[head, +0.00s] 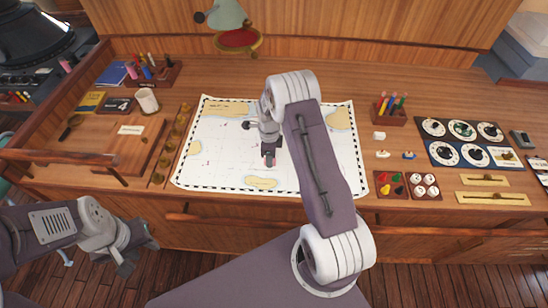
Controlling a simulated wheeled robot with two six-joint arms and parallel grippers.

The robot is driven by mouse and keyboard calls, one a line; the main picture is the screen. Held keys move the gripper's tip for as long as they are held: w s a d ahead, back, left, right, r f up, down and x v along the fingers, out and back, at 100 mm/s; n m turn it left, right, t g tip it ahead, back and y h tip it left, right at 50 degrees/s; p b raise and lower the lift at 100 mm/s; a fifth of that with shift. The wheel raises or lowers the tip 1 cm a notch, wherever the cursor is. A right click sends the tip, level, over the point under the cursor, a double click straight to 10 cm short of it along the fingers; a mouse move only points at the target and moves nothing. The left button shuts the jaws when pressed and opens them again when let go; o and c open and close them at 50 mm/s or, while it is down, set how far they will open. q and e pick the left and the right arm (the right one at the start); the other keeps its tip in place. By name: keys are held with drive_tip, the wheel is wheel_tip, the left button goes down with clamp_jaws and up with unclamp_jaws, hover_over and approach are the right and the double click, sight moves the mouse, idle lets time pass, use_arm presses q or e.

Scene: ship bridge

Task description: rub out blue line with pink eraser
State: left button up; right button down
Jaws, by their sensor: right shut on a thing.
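A white sea chart (219,168) with a checked border and sandy land patches lies flat on the wooden desk. I cannot make out the blue line on it; my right arm covers part of the chart's right half. My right gripper (268,160) points down at the middle of the chart. It is shut on the pink eraser, which is mostly hidden by the fingers; I cannot tell whether it touches the paper. My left gripper (140,256) is open and empty, low in front of the desk's front edge.
A wooden board (130,152), a white mug (147,100) and a pen rack (152,76) stand left of the chart. A pencil block (389,109), dial panel (466,157) and small trays (406,185) are to the right. A rail runs along the desk front.

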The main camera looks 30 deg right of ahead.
sight(252, 166)
drive_tip(key=shift+w+a, duration=0.2)
drive_tip(key=shift+a, duration=0.35)
drive_tip(key=shift+w+a, duration=0.2)
drive_tip(key=shift+a, duration=0.35)
drive_tip(key=shift+a, duration=0.1)
drive_tip(key=shift+w+a, duration=0.25)
drive_tip(key=shift+a, duration=0.45)
drive_tip(key=shift+w+a, duration=0.1)
drive_tip(key=shift+a, duration=0.2)
drive_tip(key=shift+w+a, duration=0.2)
drive_tip(key=shift+a, duration=0.35)
drive_tip(key=shift+w+a, duration=0.15)
drive_tip(key=shift+a, duration=0.35)
